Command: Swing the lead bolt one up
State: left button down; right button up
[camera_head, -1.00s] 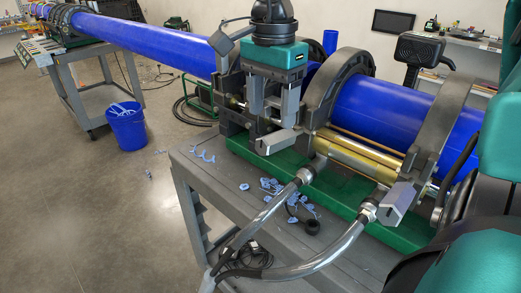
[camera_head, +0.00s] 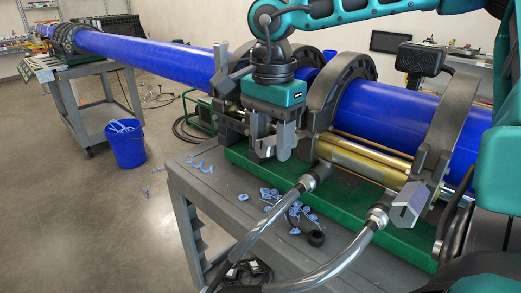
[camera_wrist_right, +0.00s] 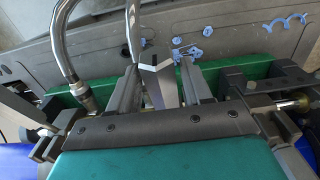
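My right gripper (camera_head: 274,143) points down in front of the pipe clamp at the middle of the head view. Its two fingers straddle a grey angular bolt head (camera_head: 263,148), partly hidden by them. In the right wrist view the bolt head (camera_wrist_right: 161,84) lies between the spread fingers (camera_wrist_right: 158,88), with a small gap showing; I cannot make out firm contact. A similar bolt head (camera_head: 408,206) hangs forward on the right-hand clamp (camera_head: 447,130). Another dark block (camera_head: 220,57) stands raised at the left clamp. My left gripper is out of view.
The blue pipe (camera_head: 150,52) runs through the clamps on a green base (camera_head: 345,213). Hoses (camera_head: 255,228) curve over the grey cart top (camera_head: 222,200), where blue shavings (camera_head: 273,195) lie. A blue bucket (camera_head: 125,148) stands on the floor.

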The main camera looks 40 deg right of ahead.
jog(key=c, duration=0.3)
jog(key=shift+d+r+p, duration=0.25)
jog(key=shift+r+p, duration=0.5)
jog(key=shift+r, duration=0.15)
jog(key=shift+c, duration=0.6)
jog(key=shift+d+r, duration=0.2)
jog(key=shift+r, duration=0.1)
jog(key=shift+p, duration=0.3)
jog(key=shift+w+d+r+p, duration=0.1)
jog(key=shift+d+r+p, duration=0.15)
jog(key=shift+r+p, duration=0.2)
jog(key=shift+w+d+r+p, duration=0.1)
jog(key=shift+d+r+p, duration=0.15)
jog(key=shift+r, duration=0.2)
jog(key=shift+d+r, duration=0.15)
jog(key=shift+d, duration=0.05)
jog(key=shift+r+p, duration=0.1)
jog(key=shift+p, duration=0.2)
